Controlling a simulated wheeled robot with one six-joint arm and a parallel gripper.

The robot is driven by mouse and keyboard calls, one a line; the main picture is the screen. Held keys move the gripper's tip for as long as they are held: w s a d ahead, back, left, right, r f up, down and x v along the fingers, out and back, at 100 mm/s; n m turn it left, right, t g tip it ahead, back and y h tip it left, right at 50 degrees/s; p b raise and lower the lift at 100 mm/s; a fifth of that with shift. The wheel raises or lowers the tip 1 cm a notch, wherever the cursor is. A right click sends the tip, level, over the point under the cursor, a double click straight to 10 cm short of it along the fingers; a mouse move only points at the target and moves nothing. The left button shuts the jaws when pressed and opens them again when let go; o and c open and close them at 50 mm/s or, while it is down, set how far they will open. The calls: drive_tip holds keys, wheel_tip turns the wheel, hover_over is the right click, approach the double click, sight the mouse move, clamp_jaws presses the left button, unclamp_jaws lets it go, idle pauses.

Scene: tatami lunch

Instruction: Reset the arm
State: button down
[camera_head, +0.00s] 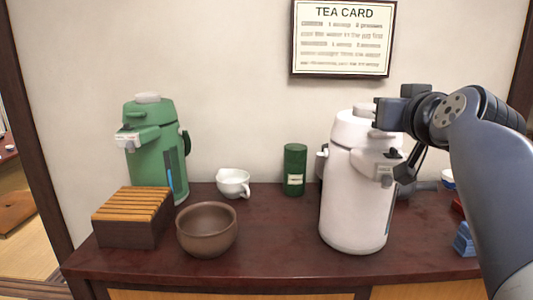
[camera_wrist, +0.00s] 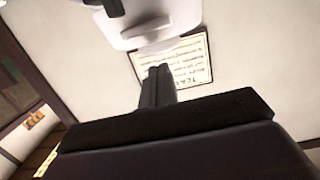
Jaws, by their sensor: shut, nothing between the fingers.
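My arm reaches in from the right in the head view, bent at the wrist beside the white air pot (camera_head: 350,205). My gripper (camera_wrist: 159,72) is shut and empty in the wrist view, its dark fingers pressed together. In the head view its end is close to the pot's spout; I cannot tell whether they touch. Part of a white pot shows at the top of the wrist view (camera_wrist: 150,30), beyond the fingertips.
A green air pot (camera_head: 150,150), slatted wooden box (camera_head: 130,215), brown bowl (camera_head: 206,230), small white pitcher (camera_head: 233,182) and green canister (camera_head: 295,170) stand on the dark counter (camera_head: 280,250). A tea card (camera_head: 343,40) hangs above. A blue item (camera_head: 464,240) lies by my arm.

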drive_tip(key=shift+s+f+b, duration=0.35)
drive_tip(key=shift+f, duration=0.3)
drive_tip(key=shift+f+b, duration=0.7)
drive_tip(key=shift+f, duration=0.1)
